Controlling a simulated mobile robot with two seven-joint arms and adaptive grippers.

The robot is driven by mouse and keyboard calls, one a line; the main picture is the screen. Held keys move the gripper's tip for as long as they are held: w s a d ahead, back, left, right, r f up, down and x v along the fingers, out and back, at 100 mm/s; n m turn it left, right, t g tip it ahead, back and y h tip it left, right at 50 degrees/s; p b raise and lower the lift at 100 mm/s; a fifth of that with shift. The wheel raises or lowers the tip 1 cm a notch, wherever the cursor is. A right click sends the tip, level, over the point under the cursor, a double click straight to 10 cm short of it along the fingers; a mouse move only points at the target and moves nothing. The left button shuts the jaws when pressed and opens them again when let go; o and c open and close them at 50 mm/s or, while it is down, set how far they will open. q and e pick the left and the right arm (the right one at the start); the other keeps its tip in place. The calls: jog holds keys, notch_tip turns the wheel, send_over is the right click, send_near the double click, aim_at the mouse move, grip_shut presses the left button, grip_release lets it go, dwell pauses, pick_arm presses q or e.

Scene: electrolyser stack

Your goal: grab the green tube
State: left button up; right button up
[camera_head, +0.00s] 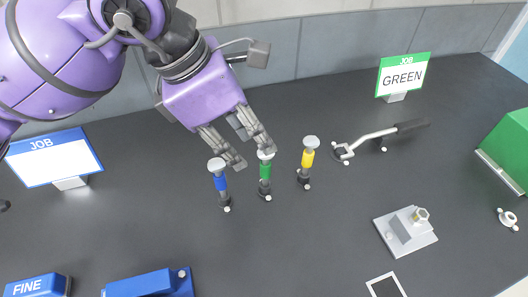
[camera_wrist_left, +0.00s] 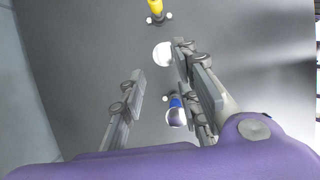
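The green tube (camera_head: 265,172) stands upright in the middle of a row of three on the dark table, with a pale round cap. My left gripper (camera_head: 253,158) is open, its fingers pointing down at the green tube's top; one fingertip overlaps its cap in the head view. In the left wrist view, a white cap (camera_wrist_left: 162,54), apparently the green tube's, shows between and just beyond the spread fingertips (camera_wrist_left: 159,64); its green body is hidden there. I cannot tell whether a finger touches it. My right gripper is not in view.
The blue tube (camera_head: 220,184) stands close on the left, and the yellow tube (camera_head: 307,158) on the right. A "GREEN" job sign (camera_head: 403,76) and a black-handled tool (camera_head: 380,135) are farther right. A blue-framed job sign (camera_head: 55,158) stands left. The table in front of the tubes is clear.

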aim_at(261, 152)
pick_arm(q)
jog(key=x, duration=0.3)
jog(key=d+x, duration=0.1)
jog(key=x, duration=0.2)
jog(key=shift+s+d+p, duration=0.1)
jog(key=shift+s+p, duration=0.05)
jog(key=shift+p, duration=0.15)
grip_shut()
